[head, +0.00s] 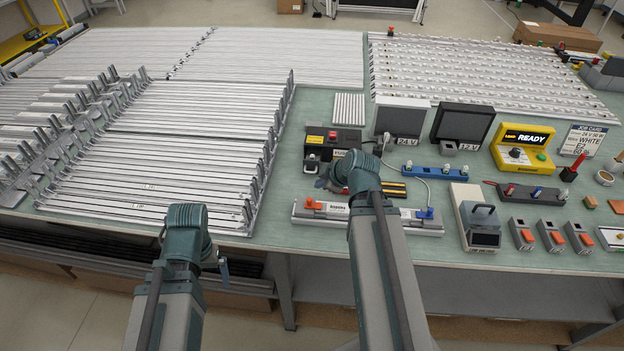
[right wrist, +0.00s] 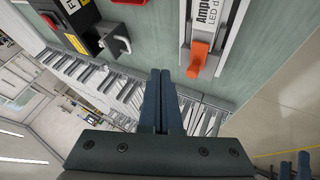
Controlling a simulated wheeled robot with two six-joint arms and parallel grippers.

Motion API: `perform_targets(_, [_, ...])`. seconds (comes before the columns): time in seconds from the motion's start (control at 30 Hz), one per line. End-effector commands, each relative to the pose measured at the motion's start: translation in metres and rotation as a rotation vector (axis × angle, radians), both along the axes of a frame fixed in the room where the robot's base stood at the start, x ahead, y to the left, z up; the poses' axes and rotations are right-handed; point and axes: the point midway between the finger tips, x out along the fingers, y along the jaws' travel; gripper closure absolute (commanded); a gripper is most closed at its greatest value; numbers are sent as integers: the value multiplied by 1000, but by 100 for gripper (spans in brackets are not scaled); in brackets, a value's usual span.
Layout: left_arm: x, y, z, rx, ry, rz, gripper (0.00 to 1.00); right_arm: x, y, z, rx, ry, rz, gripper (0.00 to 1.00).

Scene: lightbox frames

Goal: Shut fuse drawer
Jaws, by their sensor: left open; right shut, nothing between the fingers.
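In the right wrist view the drawer's handle (right wrist: 120,44) is at the upper left. My right gripper (right wrist: 160,74) is shut and empty, its fingertips to the right of the handle and apart from it. In the head view my right gripper (head: 323,182) is just in front of the drawer, partly hidden by its wrist. My left gripper (head: 224,275) is open, low before the bench edge.
Metal frames on a rack (head: 170,150) fill the left. Power supplies (head: 402,117) stand behind to the right, with a cable nearby.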

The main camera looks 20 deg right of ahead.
Motion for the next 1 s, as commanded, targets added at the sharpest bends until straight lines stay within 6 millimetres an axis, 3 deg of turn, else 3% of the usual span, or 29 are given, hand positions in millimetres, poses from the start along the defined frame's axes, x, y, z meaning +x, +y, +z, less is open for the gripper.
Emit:
perform_targets(0.1, [0, 0, -2, 0, 0, 0, 0, 1, -9, 1, -17, -21, 4, 100])
perform_targets(0.47, [0, 0, -11, 0, 0, 0, 0, 7, -9, -8, -19, -22, 8, 100])
perform_targets(1.0, [0, 0, -79, 0, 0, 0, 0, 60, 0, -77, -18, -22, 8, 100])
